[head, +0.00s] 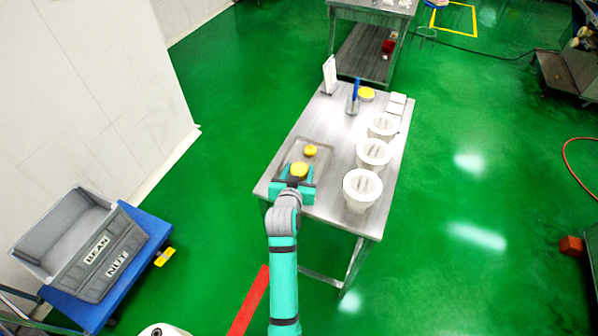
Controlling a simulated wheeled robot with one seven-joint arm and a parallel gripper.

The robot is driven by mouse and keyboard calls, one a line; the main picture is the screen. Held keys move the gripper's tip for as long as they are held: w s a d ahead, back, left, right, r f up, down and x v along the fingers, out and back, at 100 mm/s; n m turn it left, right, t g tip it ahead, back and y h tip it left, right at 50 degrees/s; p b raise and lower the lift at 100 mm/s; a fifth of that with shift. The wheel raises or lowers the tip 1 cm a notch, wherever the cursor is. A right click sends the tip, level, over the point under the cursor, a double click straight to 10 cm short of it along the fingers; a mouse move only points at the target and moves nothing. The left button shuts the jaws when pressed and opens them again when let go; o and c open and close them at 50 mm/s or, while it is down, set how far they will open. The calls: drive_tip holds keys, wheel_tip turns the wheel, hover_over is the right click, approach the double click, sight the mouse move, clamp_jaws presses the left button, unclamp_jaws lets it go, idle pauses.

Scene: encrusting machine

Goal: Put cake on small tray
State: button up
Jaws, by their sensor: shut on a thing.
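My gripper (298,176) is at the near left end of a steel table (325,125), over a small grey tray (321,158). It is shut on a round yellow cake (299,169). From this angle I cannot tell whether the held cake touches the tray. A second yellow cake (310,150) sits on the tray, just beyond the gripper. Part of the tray is hidden behind my gripper.
White tubs (362,188) stand in a row along the table's right side. At the far end are a white upright board (329,75), a blue-handled tool (354,97), a yellow item (366,94) and white boxes (397,103). A grey crate (85,250) sits on the left.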

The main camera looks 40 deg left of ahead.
drive_tip(key=shift+f, duration=0.25)
drive_tip(key=shift+f, duration=0.15)
drive_tip(key=o, duration=1)
drive_tip(key=shift+o, duration=0.2)
